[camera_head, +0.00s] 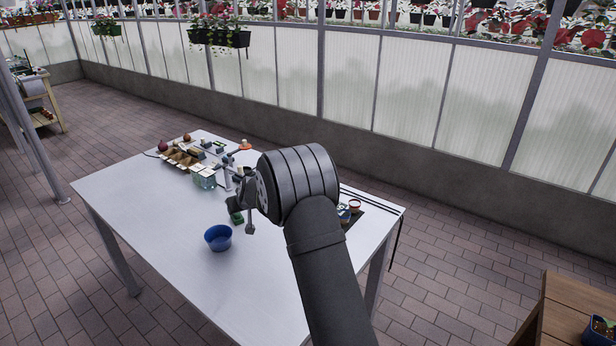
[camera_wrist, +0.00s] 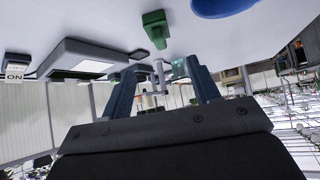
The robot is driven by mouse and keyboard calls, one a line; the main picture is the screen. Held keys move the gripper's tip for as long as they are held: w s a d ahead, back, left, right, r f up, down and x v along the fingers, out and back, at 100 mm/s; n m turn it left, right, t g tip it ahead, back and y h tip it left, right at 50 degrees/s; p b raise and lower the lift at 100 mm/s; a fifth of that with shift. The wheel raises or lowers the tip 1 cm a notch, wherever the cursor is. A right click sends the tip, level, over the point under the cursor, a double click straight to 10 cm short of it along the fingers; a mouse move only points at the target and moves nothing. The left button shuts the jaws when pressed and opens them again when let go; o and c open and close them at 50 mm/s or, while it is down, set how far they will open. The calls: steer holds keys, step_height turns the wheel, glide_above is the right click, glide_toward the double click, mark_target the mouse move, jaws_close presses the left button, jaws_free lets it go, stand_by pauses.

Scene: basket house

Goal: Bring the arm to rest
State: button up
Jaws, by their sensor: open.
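My arm reaches over the white table (camera_head: 150,222) from the front in the head view. My gripper (camera_head: 240,195) is above the table's middle, partly hidden by my own wrist. In the wrist view the two fingers of my gripper (camera_wrist: 163,85) are spread apart, with nothing held between them. A green object (camera_wrist: 155,30) lies on the table beyond the fingertips; part of it also shows beside my gripper in the head view (camera_head: 236,217). A blue bowl (camera_head: 218,238) stands on the table, left of and nearer than my gripper.
Small items, including a clear container (camera_head: 204,177), cluster at the table's far end. A dark mat (camera_head: 354,214) with small pots lies at the right side, partly behind my arm. The table's left front is clear. A wooden bench (camera_head: 570,318) stands at lower right.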

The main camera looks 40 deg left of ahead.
steer(key=shift+f, duration=0.1)
steer(key=x, duration=1.2)
steer(key=shift+f, duration=0.15)
steer(key=shift+d+r, duration=0.1)
steer(key=shift+r, duration=0.1)
